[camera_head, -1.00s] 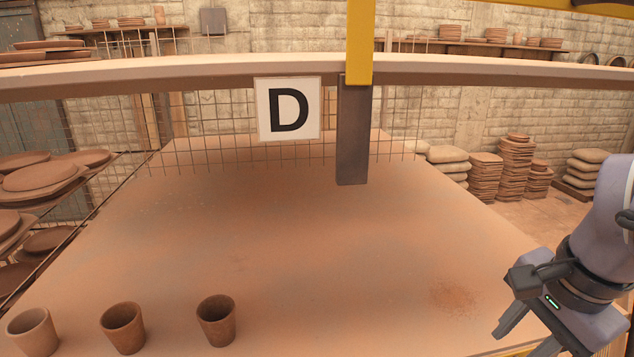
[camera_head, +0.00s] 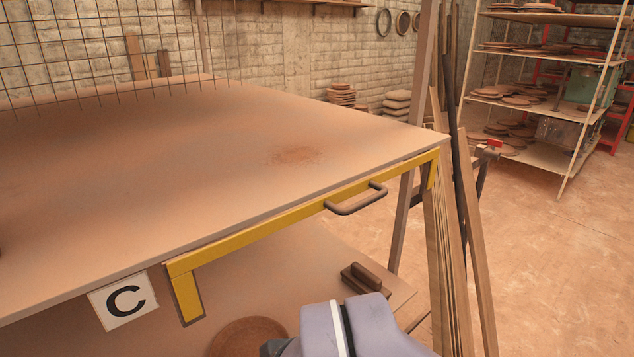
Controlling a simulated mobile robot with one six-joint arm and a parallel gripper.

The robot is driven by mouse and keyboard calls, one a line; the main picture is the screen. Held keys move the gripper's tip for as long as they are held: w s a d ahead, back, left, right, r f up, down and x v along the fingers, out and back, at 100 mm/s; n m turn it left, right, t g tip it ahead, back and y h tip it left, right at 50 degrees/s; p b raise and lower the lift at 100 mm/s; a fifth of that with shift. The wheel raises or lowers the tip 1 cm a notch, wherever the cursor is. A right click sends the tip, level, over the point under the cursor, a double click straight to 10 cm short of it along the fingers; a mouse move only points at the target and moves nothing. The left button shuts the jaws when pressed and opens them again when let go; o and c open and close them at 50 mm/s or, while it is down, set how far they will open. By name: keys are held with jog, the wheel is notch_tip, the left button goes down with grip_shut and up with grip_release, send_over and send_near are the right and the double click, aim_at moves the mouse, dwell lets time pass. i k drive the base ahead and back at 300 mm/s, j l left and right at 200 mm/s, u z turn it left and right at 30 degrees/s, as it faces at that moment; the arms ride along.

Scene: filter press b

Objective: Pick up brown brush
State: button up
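A small dark brown block with a raised grip (camera_head: 365,280), which looks like the brown brush, lies on the lower shelf (camera_head: 330,250) under the table, near its right end. It is too small to make out bristles. A purple link of my arm with a white stripe shows at the bottom centre, just below and in front of it. My gripper is out of the picture, so its fingers and its distance from the brush cannot be seen.
The dusty table top (camera_head: 180,150) is above the shelf, with a yellow frame (camera_head: 270,222) and a dark handle (camera_head: 357,199) at its edge. A "C" sign (camera_head: 124,300) hangs left. A round brown disc (camera_head: 245,338) lies on the shelf.

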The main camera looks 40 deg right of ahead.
aim_at(363, 280)
jog(key=z, duration=1.3)
